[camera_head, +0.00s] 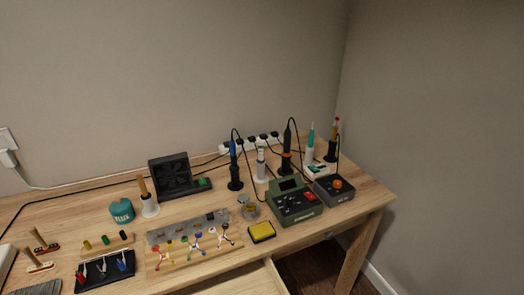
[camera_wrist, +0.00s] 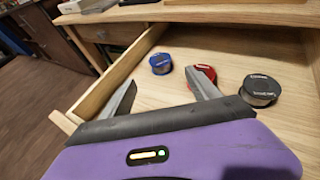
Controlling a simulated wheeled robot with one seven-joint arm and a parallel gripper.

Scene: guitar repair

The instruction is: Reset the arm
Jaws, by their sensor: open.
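My gripper (camera_wrist: 163,85) shows in the wrist view with its two grey fingers spread apart and nothing between them that it holds. It is over or just in front of an open wooden drawer (camera_wrist: 133,57). In the drawer lie a blue round tin (camera_wrist: 160,63), a red one (camera_wrist: 203,75) partly behind the right finger, and a black one (camera_wrist: 260,89). The fingers look apart from the blue and black tins; whether the right finger touches the red one I cannot tell. My gripper does not show in the head view.
The workbench (camera_head: 334,215) carries a green soldering station (camera_head: 296,203), several upright tool stands, a black fan unit (camera_head: 175,177), a teal flux jar (camera_head: 121,210) and a yellow sponge (camera_head: 262,231). The open drawer (camera_head: 243,283) juts out at the bench's front. Floor is clear to the right.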

